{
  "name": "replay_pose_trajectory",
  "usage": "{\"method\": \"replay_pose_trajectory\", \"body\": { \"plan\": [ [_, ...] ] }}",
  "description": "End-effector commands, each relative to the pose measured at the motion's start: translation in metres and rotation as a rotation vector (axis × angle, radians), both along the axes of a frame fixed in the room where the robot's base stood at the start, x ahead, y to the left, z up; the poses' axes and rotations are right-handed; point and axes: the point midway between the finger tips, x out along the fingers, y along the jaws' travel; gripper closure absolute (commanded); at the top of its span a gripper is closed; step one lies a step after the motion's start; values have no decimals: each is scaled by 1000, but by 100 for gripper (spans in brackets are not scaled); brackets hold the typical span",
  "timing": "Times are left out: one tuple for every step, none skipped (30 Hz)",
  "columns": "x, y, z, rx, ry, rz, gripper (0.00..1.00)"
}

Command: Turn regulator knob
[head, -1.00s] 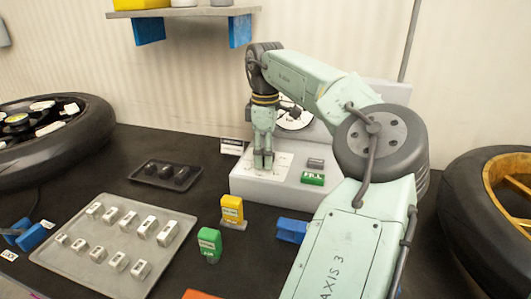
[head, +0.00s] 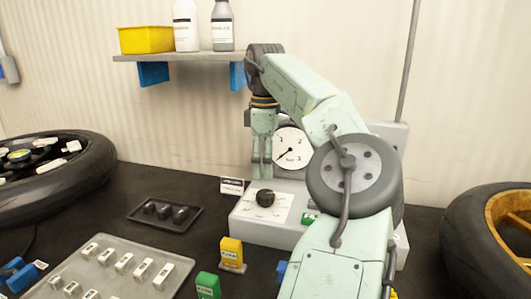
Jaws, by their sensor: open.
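The black regulator knob (head: 265,198) sits on a white dial plate on top of the grey regulator box (head: 262,232). A round white pressure gauge (head: 290,150) stands behind it, its needle pointing to the lower left; my arm partly covers the gauge. My gripper (head: 262,172) points down, just above the knob in the picture. The gripper looks empty and open, though the gap between its fingers is hard to see from here. My arm hides the right part of the box.
A dark tray (head: 140,222) with black parts lies left of the box. A grey tray (head: 60,268) of metal blocks, a yellow block (head: 232,252) and a green block (head: 208,285) lie in front. Wheels stand left (head: 100,180) and right (head: 455,235). A shelf (head: 185,56) hangs above.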

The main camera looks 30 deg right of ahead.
Motion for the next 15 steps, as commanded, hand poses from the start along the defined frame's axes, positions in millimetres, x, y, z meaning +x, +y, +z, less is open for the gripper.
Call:
{"method": "replay_pose_trajectory", "body": {
  "plan": [
    [0, 1, 8, 2, -2, -1, 41],
    [1, 1, 13, 1, -2, 0, 41],
    [1, 1, 17, 1, -2, 1, 41],
    [1, 0, 20, 1, -2, 1, 41],
    [1, 0, 23, 1, -2, 0, 41],
    [0, 0, 26, 1, -1, 0, 41],
    [0, 0, 27, 1, 1, 0, 41],
    [0, 0, 28, 1, 1, 0, 41],
    [0, 0, 29, 1, 1, 0, 41],
    [0, 0, 29, 1, 1, 0, 41],
    [0, 0, 30, 1, 1, 0, 41],
    [0, 0, 30, 1, 1, 0, 41],
    [0, 0, 30, 1, 1, 0, 41],
    [0, 0, 30, 1, 1, 0, 41],
    [0, 0, 30, 1, 1, 0, 41]
  ]
}}
